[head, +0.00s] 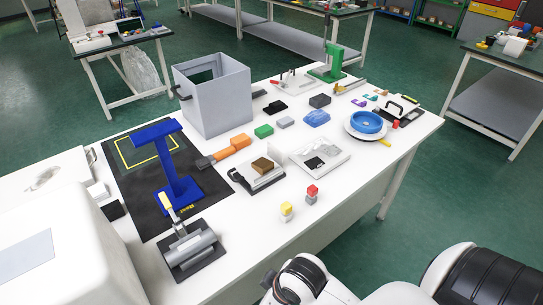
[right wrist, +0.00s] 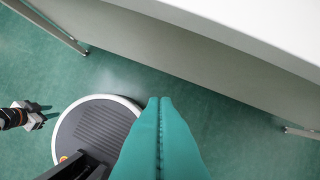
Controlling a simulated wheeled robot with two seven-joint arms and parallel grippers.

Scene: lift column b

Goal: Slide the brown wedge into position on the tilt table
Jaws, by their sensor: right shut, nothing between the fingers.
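The brown wedge (head: 262,165) is a small brown block. In the head view it sits on or against the tilt table (head: 257,184), a low light-grey plate with a dark handle at its left, near the middle of the white table. I cannot tell how exactly it is seated. My right gripper (right wrist: 160,103) shows teal fingers pressed together, empty, over the floor beside the table edge. It is well away from the wedge and outside the head view. A dark arm end with a grey tip (right wrist: 32,116), probably my left gripper, shows in the right wrist view; its fingers are unclear.
On the white table (head: 330,205), a blue stand (head: 180,185) and a grey bin (head: 213,95) are left of the tilt table. An orange-handled tool (head: 228,149) lies just behind it. A white tray (head: 335,150) is close at its right. Small blocks (head: 312,194) stand in front.

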